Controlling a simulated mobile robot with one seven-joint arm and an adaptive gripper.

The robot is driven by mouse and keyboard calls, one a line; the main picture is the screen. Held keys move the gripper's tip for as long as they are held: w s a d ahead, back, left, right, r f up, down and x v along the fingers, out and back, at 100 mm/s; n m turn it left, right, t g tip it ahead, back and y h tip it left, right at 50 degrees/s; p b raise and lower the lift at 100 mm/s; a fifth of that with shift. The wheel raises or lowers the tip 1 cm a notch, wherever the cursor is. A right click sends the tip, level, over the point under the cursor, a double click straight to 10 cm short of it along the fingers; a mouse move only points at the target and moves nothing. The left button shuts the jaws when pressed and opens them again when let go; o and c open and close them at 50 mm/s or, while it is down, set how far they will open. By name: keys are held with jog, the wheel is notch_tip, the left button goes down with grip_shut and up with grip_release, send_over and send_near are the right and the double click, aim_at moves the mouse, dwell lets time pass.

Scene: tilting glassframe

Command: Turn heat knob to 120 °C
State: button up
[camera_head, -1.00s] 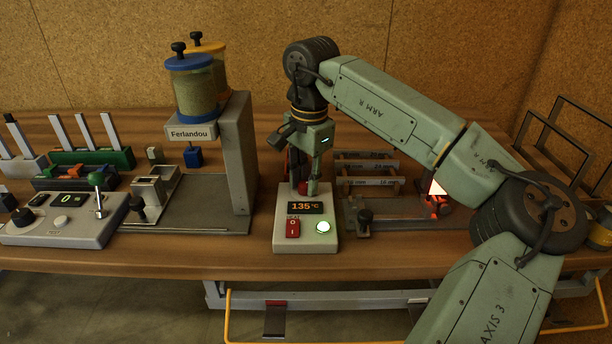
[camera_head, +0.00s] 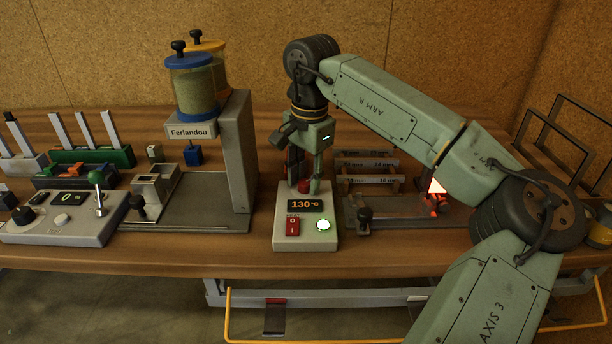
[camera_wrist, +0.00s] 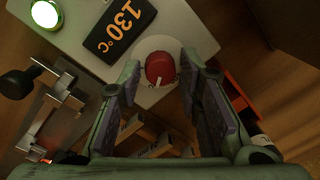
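The heat knob is a red round knob with a pale pointer mark; it shows in the wrist view (camera_wrist: 160,68) and partly in the head view (camera_head: 304,187). It sits on the back of the pale control box (camera_head: 285,240). The box's display (camera_head: 305,206) reads 130 °C in orange; it also shows in the wrist view (camera_wrist: 121,30). My gripper (camera_head: 304,184) points down over the knob, one finger on each side. In the wrist view my gripper (camera_wrist: 161,72) is open, with a visible gap between each finger and the knob.
On the box are a red rocker switch (camera_head: 292,226) and a lit round button (camera_head: 323,225). The grey Ferlandou dispenser (camera_head: 240,150) stands close left. A metal fixture with a clamp screw (camera_head: 365,216) and a glowing red-orange device (camera_head: 435,203) are at the right.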

aim_at(308, 183)
notch_tip(308, 183, up, 12)
jog(key=shift+s+d, duration=0.2)
dwell(0.4)
